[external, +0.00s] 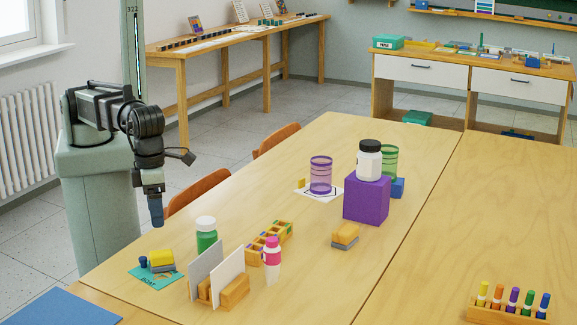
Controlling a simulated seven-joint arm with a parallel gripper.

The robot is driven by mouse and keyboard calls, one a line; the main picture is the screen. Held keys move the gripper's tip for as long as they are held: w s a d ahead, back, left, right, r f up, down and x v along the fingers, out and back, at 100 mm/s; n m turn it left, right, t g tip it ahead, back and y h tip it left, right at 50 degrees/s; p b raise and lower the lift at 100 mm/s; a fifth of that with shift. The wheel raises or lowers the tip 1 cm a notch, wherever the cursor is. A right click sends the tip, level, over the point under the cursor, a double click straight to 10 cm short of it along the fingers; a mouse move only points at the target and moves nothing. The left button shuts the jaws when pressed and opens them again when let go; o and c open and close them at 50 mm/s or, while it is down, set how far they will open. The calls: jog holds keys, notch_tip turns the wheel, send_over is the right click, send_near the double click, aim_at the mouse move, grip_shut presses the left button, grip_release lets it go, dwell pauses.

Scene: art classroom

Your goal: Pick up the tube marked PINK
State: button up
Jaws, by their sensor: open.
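A small white tube or bottle with a pink cap and pink band (272,258) stands upright on the near part of the wooden table. Any lettering on it is too small to read. It stands just right of two upright pale panels. My gripper (157,222) hangs pointing down at the left, beyond the table's left edge, well apart from the pink-capped tube. It is open, and nothing shows between its fingers.
A wooden holder with pale panels (228,275), a white-capped green bottle (206,236) and a compartment tray (284,232) crowd the tube. A purple block (367,199) bears a black-capped jar (370,160). A rack of coloured tubes (513,312) stands right. Mid-table has free room.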

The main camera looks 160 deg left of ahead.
jog(key=shift+c, duration=0.2)
dwell(0.5)
notch_tip(320, 180, up, 4)
jog(key=m, duration=0.1)
send_over(273, 240)
jog(key=shift+a, duration=0.1)
jog(key=shift+m, duration=1.5)
notch_tip(273, 240, down, 8)
jog(key=shift+f, duration=0.2)
jog(key=shift+s+f, duration=0.15)
jog(key=shift+f, duration=1.2)
jog(key=shift+s+f, duration=0.1)
jog(key=shift+f, duration=1.2)
